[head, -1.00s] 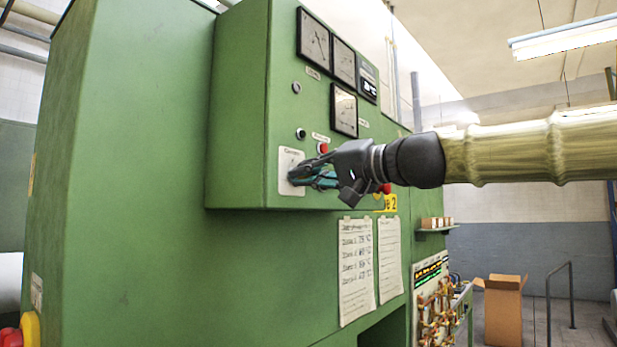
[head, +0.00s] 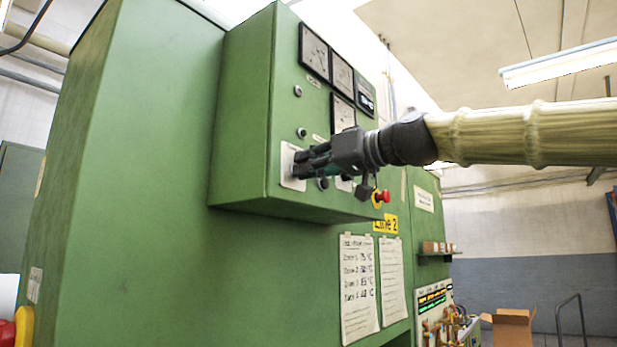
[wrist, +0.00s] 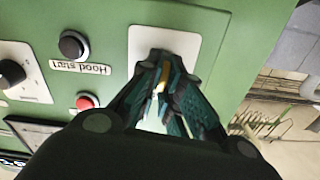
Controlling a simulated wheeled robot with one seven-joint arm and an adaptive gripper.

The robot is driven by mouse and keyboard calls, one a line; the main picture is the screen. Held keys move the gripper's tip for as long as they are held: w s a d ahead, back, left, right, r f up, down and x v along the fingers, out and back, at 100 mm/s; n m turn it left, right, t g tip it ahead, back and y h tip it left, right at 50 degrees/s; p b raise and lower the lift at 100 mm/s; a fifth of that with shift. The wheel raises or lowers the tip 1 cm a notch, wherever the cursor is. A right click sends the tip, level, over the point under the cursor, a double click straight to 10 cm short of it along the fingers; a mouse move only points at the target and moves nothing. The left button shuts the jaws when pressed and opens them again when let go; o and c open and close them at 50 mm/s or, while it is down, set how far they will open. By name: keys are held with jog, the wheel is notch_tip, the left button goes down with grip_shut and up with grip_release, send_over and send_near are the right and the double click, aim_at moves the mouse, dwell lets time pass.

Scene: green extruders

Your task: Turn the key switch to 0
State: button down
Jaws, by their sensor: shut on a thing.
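The key switch has a white plate (head: 286,157) at the lower left of the green control box. The plate also shows in the wrist view (wrist: 142,42). My gripper (head: 301,165) is at this plate, its fingers pointing at it from the right. In the wrist view, my gripper (wrist: 164,66) has its fingers close together around a small yellowish piece (wrist: 163,78), apparently the key. The fingers hide most of the switch, and I cannot read its position marks.
A red button (head: 382,196) sits low on the box beneath my wrist. In the wrist view, a black button (wrist: 73,44) labelled "Hood start", a smaller red button (wrist: 86,101) and a black knob (wrist: 12,73) are beside the switch. Gauges (head: 314,52) are above.

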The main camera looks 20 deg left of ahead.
jog(key=shift+f+n+b, duration=0.1)
jog(key=shift+n+b, duration=0.35)
jog(key=shift+n, duration=0.35)
jog(key=c, duration=1.6)
grip_release()
jog(key=shift+d, duration=0.1)
jog(key=v, duration=1.2)
